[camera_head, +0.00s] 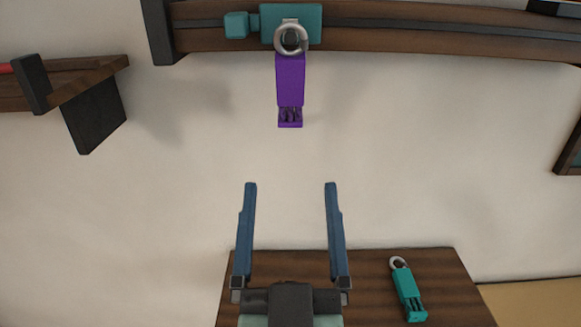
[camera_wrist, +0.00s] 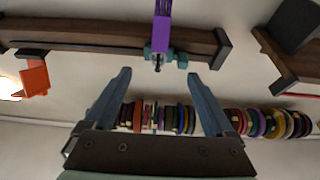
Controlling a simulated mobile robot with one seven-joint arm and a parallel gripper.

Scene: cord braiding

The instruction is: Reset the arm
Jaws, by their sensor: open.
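My gripper (camera_head: 291,190) is open and empty, with its two blue fingers wide apart in the head view. It also shows in the wrist view (camera_wrist: 161,85), again with nothing between the fingers. A purple cord piece (camera_head: 290,80) with a metal ring at its top hangs from a teal holder (camera_head: 306,22) on a wooden rail, ahead of my fingertips in the head view and apart from them. The purple piece also shows in the wrist view (camera_wrist: 162,27). A teal cord piece (camera_head: 408,290) with a ring lies on a dark wooden table, right of my gripper.
The wooden rail (camera_head: 420,42) runs across the top of the head view. A wooden shelf (camera_head: 95,76) with a black bracket juts in at upper left. Several coloured spools (camera_wrist: 270,122) line the wall in the wrist view. The pale space around my fingers is clear.

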